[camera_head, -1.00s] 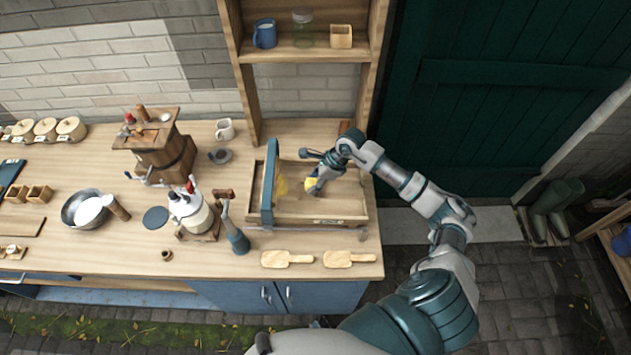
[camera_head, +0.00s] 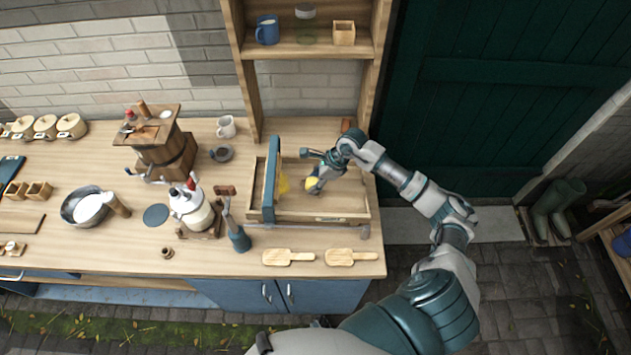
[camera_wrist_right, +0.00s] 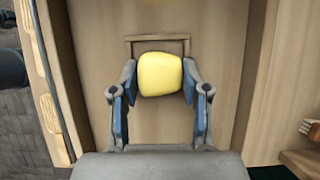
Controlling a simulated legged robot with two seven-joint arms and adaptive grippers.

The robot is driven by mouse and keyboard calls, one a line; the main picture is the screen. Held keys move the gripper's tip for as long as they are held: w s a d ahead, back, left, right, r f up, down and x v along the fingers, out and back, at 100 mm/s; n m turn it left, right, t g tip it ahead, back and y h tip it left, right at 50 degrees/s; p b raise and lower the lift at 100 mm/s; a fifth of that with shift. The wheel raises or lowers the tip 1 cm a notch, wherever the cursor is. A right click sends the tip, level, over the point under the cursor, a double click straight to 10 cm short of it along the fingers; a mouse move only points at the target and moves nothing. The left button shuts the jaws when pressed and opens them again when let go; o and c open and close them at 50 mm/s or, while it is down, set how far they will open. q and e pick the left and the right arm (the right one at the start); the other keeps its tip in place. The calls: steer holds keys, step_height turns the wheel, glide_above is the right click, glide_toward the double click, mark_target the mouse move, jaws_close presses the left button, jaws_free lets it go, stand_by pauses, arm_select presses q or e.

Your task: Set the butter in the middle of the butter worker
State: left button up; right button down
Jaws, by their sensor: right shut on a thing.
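The butter is a yellow rounded block (camera_wrist_right: 160,74), held between the two blue-padded fingers of my right gripper (camera_wrist_right: 160,92) in the right wrist view. A yellow patch shows against that panel. I cannot tell whether the butter touches the tray floor. My left gripper is not in view.
Two wooden paddles (camera_head: 289,257) lie in front of the tray. A wooden shelf (camera_head: 300,50) rises behind. A barrel churn (camera_head: 165,150) stands further left.

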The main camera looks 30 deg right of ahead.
steer(key=shift+a+r, duration=0.1)
steer(key=shift+a, duration=0.05)
steer(key=shift+c, duration=2.4)
jaws_free()
steer(key=shift+d, duration=0.2)
steer(key=shift+a, duration=0.15)
steer(key=c, duration=0.4)
